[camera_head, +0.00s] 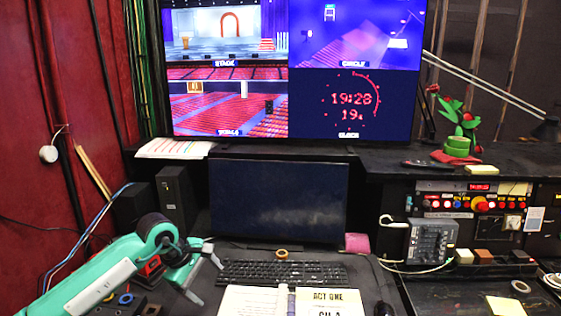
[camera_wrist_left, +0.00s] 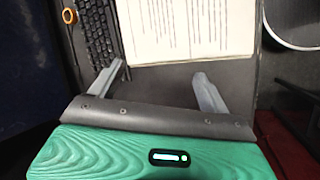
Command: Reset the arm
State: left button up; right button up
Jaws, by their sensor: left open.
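My left gripper (camera_head: 207,281) is open and empty at the lower left of the head view, over the desk beside the left end of the keyboard (camera_head: 282,273). In the left wrist view its two fingers (camera_wrist_left: 160,70) stand apart, with bare dark desk and the edge of an open script page (camera_wrist_left: 190,30) beyond them. My green left arm reaches in from the lower left. My right gripper is not in view.
A script (camera_head: 325,302) lies open before the keyboard. A dark monitor (camera_head: 278,200) stands behind, under a large four-part screen (camera_head: 290,70). A grey mixer box (camera_head: 432,242), several small blocks, a tape ring (camera_head: 520,286) and a plant (camera_head: 460,130) are at the right.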

pick_arm(q)
jog(key=s+d+n+h, duration=0.1)
jog(key=s+d+h, duration=0.35)
jog(key=d, duration=0.55)
jog(key=s+d+r+n+t+h, duration=0.45)
jog(key=d+r+n+h, duration=0.3)
jog(key=n+h, duration=0.2)
jog(key=a+r+n+t+y, duration=0.3)
jog(key=a+n+t, duration=0.3)
jog(key=n+t, duration=0.6)
jog(key=s+a+f+n+g+y, duration=0.1)
jog(key=s+a+f+n+y, duration=0.1)
jog(key=a+f+n+y, duration=0.8)
jog(key=s+a+f+n+g+y, duration=0.1)
jog(key=s+a+f+n+y, duration=0.25)
jog(key=n, duration=1.15)
jog(key=s+a+f+n+g+y, duration=0.1)
jog(key=s+f+n+g, duration=0.4)
jog(key=s+f+g, duration=0.45)
jog(key=s+a+f+n+g+y, duration=0.15)
jog(key=s+f+n+g, duration=0.45)
jog(key=s, duration=0.7)
notch_tip(320, 180, down, 31)
jog(key=m, duration=0.2)
jog(key=s+a+f, duration=0.3)
jog(key=s+f, duration=1.7)
jog(key=shift+s+a+f+g+h, duration=0.15)
jog(key=shift+f+g+h, duration=0.15)
jog(key=shift+g, duration=0.1)
